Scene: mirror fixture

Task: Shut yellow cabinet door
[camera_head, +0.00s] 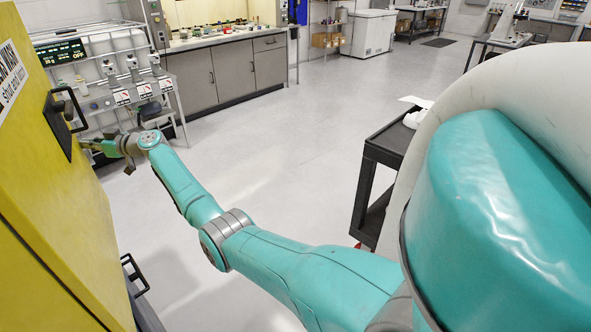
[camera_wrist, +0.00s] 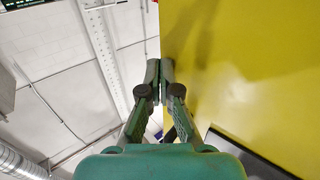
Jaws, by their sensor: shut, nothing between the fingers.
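The yellow cabinet door (camera_head: 50,190) fills the left side of the head view, with a black handle (camera_head: 67,112) on a dark plate near its right edge. I cannot tell how far the door stands open. My gripper (camera_head: 86,145) is at the door's right edge, just below the handle, its tips partly hard to make out there. In the wrist view my gripper (camera_wrist: 160,68) is shut and empty, fingertips together beside the yellow door surface (camera_wrist: 240,60). Whether they touch it is unclear. A dark plate shows at the lower right of that view.
A second black handle (camera_head: 135,274) sits low beside the cabinet. A dark cart (camera_head: 386,150) stands right of my arm. A bench with bottles (camera_head: 110,75) and grey cupboards (camera_head: 229,73) stand behind. The grey floor (camera_head: 270,130) between is clear.

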